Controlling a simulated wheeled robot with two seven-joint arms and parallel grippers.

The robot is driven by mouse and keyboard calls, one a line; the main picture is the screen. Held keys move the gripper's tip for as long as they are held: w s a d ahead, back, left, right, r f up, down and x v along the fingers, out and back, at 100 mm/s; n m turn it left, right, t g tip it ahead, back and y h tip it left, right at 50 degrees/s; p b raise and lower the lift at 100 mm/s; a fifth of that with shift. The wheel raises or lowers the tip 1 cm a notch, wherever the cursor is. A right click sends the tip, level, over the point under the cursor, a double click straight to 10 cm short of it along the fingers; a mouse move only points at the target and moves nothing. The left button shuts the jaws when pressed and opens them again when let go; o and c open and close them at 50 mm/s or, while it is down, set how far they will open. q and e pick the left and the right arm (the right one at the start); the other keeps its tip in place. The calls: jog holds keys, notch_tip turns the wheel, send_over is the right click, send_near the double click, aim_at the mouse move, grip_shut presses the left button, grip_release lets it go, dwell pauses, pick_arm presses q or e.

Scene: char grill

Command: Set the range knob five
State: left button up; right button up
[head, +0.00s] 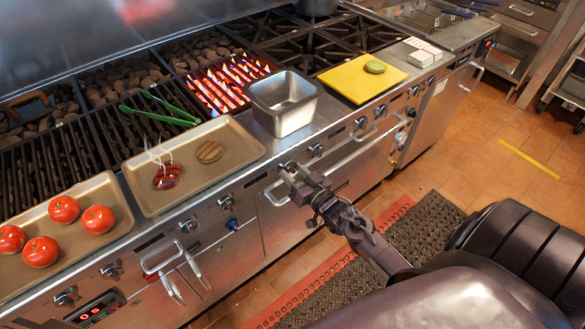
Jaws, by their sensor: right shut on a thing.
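The range front carries a row of round metal knobs. My right gripper (291,172) reaches in from the lower right and is shut on a range knob (286,166) on the front panel, below the metal pan. The fingers hide most of that knob, so its pointer angle cannot be read. A neighbouring knob (315,150) sits just right of it, and another knob (225,203) is farther left. No number labels can be read. My left gripper is not in view.
A steel pan (284,122) stands on the counter edge above the gripper. A tray (235,170) with a patty and a tomato tray (125,222) are to the left. A yellow board (350,80) is at right.

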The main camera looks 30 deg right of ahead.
jog(key=m+p, duration=0.2)
jog(key=m, duration=0.3)
jog(key=shift+m, duration=0.3)
dwell(0.4)
jog(key=o, duration=1)
jog(key=shift+c, duration=0.2)
jog(key=shift+s, duration=0.1)
jog(key=s, duration=0.7)
jog(key=shift+s+d, duration=0.25)
jog(key=shift+s, duration=0.05)
